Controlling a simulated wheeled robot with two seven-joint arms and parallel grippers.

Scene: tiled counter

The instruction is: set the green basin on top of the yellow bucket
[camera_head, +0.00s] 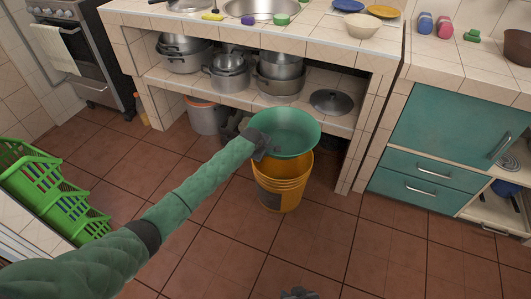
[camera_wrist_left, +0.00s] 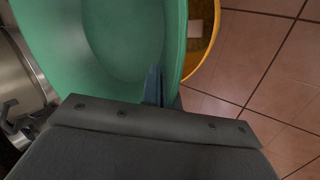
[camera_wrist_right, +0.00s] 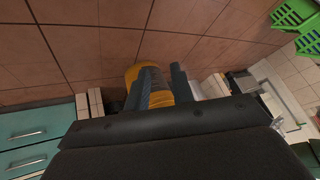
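The green basin (camera_head: 288,136) is upright in the head view, over the yellow bucket (camera_head: 284,190), which stands on the floor. The basin covers most of the bucket's mouth; whether they touch I cannot tell. My left gripper (camera_head: 261,143) is shut on the basin's near-left rim. In the left wrist view the basin (camera_wrist_left: 120,40) fills the upper left, and the bucket's rim (camera_wrist_left: 207,45) shows beyond its edge. My right gripper (camera_head: 298,293) is low at the bottom of the head view. Its fingers (camera_wrist_right: 162,85) are apart and empty, with the bucket (camera_wrist_right: 158,79) visible far behind them.
Pots (camera_head: 229,72) and a lid (camera_head: 332,102) lie on the tiled shelf behind the bucket. Green crates (camera_head: 55,190) are at the left, teal drawers (camera_head: 412,180) at the right. The floor in front is clear.

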